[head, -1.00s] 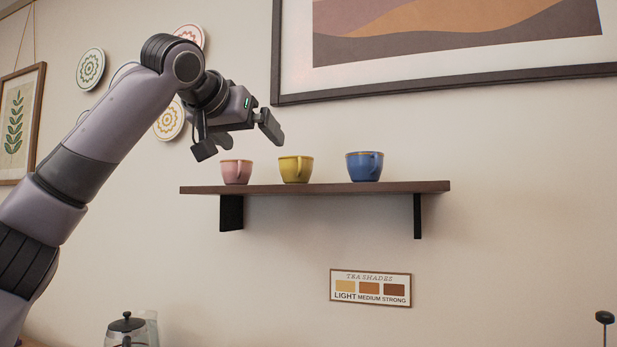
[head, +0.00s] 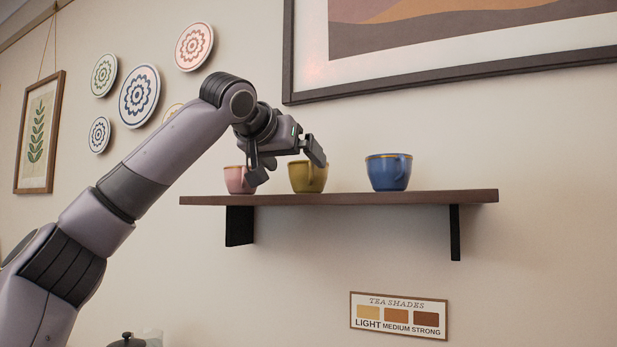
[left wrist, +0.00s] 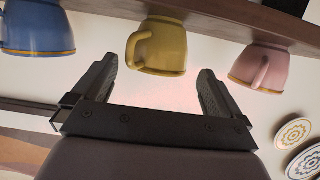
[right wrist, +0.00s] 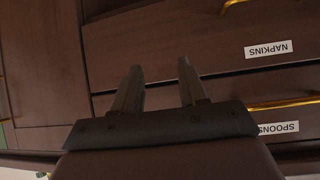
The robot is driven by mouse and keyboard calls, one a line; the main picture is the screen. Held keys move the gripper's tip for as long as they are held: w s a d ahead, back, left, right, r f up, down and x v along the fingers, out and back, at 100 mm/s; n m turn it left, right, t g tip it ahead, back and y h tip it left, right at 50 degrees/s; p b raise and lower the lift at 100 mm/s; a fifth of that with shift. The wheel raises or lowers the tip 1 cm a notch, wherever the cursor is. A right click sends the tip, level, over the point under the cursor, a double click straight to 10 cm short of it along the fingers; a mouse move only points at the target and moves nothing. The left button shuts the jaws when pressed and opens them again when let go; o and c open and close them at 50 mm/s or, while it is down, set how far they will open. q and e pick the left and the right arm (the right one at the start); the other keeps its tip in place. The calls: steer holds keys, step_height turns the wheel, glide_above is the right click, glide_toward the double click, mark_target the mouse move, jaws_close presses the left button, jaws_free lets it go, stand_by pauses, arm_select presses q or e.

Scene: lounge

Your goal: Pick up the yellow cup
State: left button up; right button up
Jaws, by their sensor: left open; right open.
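The yellow cup (head: 309,178) stands upright on a brown wall shelf (head: 400,197), between a pink cup and a blue cup. My left gripper (head: 287,170) is open in front of the cups, with its fingers near the pink and yellow ones. In the left wrist view, which is upside down, the yellow cup (left wrist: 162,47) lies ahead between the two open fingers (left wrist: 155,90), apart from them, and its handle shows on the left side. My right gripper (right wrist: 156,85) is open and empty, facing brown drawers.
The pink cup (head: 236,180) is left of the yellow cup, partly hidden by my gripper. The blue cup (head: 388,172) is to its right, with a gap. A framed picture (head: 440,75) hangs above the shelf. Drawers (right wrist: 150,45) with brass handles are near my right gripper.

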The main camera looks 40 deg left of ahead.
mark_target(298, 162)
arm_select(q)
steer(key=shift+p+x, duration=0.45)
steer(key=shift+x, duration=1.35)
steer(key=shift+r, duration=0.1)
steer(key=shift+c, duration=0.3)
steer(key=c, duration=0.9)
steer(key=shift+r, duration=0.15)
